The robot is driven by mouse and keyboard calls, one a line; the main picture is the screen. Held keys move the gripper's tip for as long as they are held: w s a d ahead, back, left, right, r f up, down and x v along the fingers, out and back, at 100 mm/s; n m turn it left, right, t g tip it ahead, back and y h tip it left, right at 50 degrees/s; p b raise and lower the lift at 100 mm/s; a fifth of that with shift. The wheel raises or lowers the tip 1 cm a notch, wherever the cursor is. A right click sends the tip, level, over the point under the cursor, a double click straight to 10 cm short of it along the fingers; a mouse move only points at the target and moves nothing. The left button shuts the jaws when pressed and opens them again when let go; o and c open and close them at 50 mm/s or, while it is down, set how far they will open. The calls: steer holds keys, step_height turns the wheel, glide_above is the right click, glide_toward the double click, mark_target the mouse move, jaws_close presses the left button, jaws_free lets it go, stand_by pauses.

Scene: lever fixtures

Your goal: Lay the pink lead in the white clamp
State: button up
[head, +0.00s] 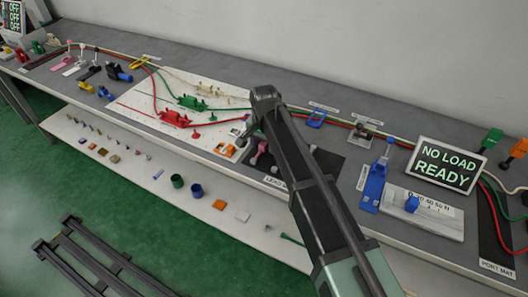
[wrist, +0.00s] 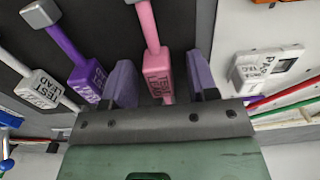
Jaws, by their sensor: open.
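The pink lead (wrist: 157,65) lies between my gripper's two open fingers in the wrist view, with clear gaps on both sides. Its block-shaped end is marked TEST LEAD. My gripper (wrist: 163,82) is open. In the head view a pink part of the lead (head: 260,150) shows beside my arm, which hides most of that spot. A pale, whitish clamp (head: 206,87) stands at the back of the white board, behind the green clamp (head: 192,102) and the red clamp (head: 174,118). Nothing pink shows in it.
A purple lead (wrist: 84,75) and a white lead (wrist: 42,88) lie left of the pink one on the dark mat. A white block (wrist: 264,68) is at the right. A blue lever fixture (head: 376,182) and a NO LOAD READY sign (head: 447,165) stand right of my arm.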

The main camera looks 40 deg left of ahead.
steer(key=shift+r, duration=0.1)
jaws_close()
step_height(320, 180, up, 20)
steer(key=p, duration=2)
